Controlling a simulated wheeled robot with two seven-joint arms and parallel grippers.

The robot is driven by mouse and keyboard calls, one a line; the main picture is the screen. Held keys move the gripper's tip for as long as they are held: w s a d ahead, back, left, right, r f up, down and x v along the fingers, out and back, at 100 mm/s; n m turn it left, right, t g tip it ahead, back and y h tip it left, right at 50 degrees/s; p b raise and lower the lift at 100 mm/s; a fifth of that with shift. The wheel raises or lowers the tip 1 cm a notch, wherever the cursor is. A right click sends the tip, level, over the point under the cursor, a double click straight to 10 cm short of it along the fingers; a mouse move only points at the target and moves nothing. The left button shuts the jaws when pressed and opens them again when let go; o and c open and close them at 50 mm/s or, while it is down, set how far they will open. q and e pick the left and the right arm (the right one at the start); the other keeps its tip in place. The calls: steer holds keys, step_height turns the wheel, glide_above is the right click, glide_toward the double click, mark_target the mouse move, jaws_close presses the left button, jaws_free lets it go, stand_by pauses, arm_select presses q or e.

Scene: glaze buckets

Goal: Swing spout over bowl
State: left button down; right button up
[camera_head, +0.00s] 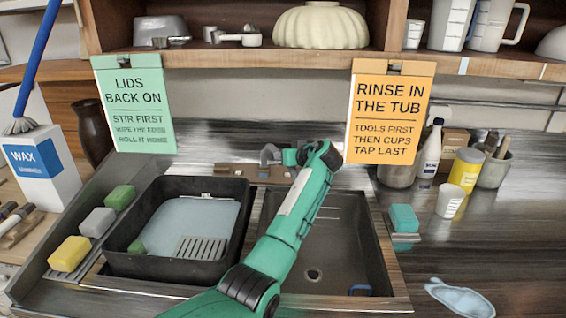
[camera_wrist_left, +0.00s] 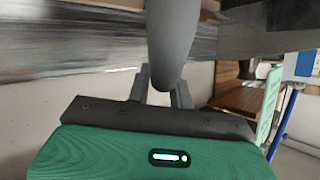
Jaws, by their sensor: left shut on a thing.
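The grey tap spout (camera_head: 268,152) rises from a brown tap base (camera_head: 255,173) at the back of the sink. My left gripper (camera_head: 280,157) is at the spout, shut on it; in the left wrist view the rounded grey spout (camera_wrist_left: 172,45) lies between the two fingers (camera_wrist_left: 162,82). The left side holds a black tub (camera_head: 125,262) with pale water, a green block and a grey slotted piece. My green forearm hides part of the bowls and the divider. My right gripper is out of view.
Sponges (camera_head: 97,222) line the left ledge. A teal sponge (camera_head: 404,218) sits right of the sink. A green sign (camera_head: 133,104) and an orange sign (camera_head: 388,112) hang from the shelf above.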

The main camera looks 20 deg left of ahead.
arm_select(q)
steer(key=shift+w+r, duration=0.1)
stand_by(0.3)
steer(key=c, duration=1.3)
jaws_free()
steer(key=shift+o, duration=0.2)
